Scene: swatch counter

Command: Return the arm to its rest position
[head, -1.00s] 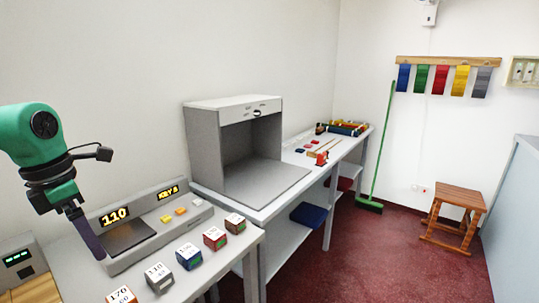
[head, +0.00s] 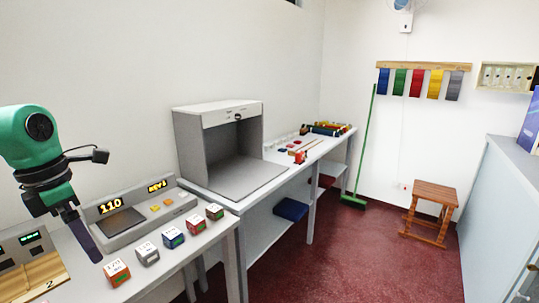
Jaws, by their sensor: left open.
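My left arm, green with black joints, comes in from the left. Its gripper (head: 86,240) points down over the near counter, beside the grey scale-like device (head: 120,233) whose display reads 110. The jaws are seen edge-on, and nothing shows held between them. A row of cubes stands on the counter to the right of the gripper: a red-orange one (head: 117,272), a grey one (head: 147,253), a blue one (head: 173,238) and a red one (head: 195,225), with another behind. My right gripper is out of view.
A grey open-fronted booth (head: 218,150) stands on the counter behind. A wooden tray (head: 38,280) and second display are at the lower left. A wooden stool (head: 432,205), a green broom (head: 364,150) and a grey cabinet (head: 500,210) stand beyond open red floor.

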